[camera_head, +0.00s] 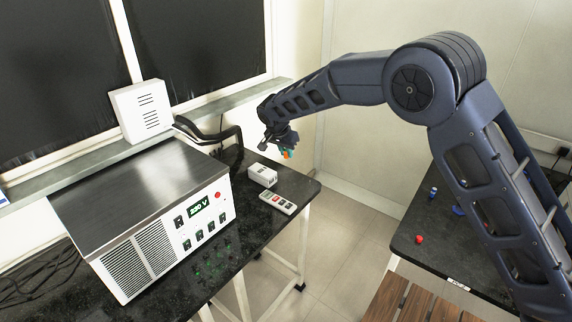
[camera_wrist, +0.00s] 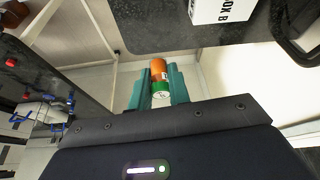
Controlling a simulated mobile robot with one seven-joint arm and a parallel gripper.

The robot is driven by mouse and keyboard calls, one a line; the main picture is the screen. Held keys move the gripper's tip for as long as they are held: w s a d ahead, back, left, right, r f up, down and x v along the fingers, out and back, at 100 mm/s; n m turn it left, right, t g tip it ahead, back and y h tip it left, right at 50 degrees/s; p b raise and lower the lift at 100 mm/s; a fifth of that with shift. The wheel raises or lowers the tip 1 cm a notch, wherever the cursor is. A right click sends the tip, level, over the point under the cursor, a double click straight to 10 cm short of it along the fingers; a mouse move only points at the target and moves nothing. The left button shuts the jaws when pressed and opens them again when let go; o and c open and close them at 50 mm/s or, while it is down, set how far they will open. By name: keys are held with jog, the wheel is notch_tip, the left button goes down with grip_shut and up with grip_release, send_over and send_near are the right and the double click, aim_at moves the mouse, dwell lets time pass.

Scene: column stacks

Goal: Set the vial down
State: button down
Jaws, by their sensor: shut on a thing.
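My gripper (camera_head: 284,150) is shut on a vial (camera_head: 288,153) and holds it in the air near the far right end of the black table (camera_head: 254,229). In the wrist view, the teal fingers of my gripper (camera_wrist: 160,88) press on both sides of the vial (camera_wrist: 158,66). The vial is orange with a green end and a small white label. In that view the floor and wall show behind it, beside the edge of the black table (camera_wrist: 150,38). The vial's lower part is too small to make out in the head view.
A white box (camera_head: 262,175), marked "BOX B" in the wrist view, and a remote-like device (camera_head: 278,201) lie on the table. A large power unit (camera_head: 150,220) fills its left. Another dark table (camera_head: 432,222) at right holds red and blue items, including a red one (camera_head: 419,239).

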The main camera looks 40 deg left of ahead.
jog(key=shift+w+r, duration=0.1)
jog(key=shift+r, duration=0.9)
jog(key=w+d+m, duration=0.1)
jog(key=w+d, duration=1.1)
jog(key=m+h, duration=0.2)
jog(key=m, duration=0.2)
send_over(454, 230)
jog(key=s, duration=0.2)
notch_tip(454, 230, down, 4)
jog(key=f, duration=1.9)
jog(key=shift+w+a+f, duration=0.15)
jog(key=shift+w, duration=0.1)
jog(key=shift+f, duration=0.15)
jog(key=c, duration=1.3)
grip_release()
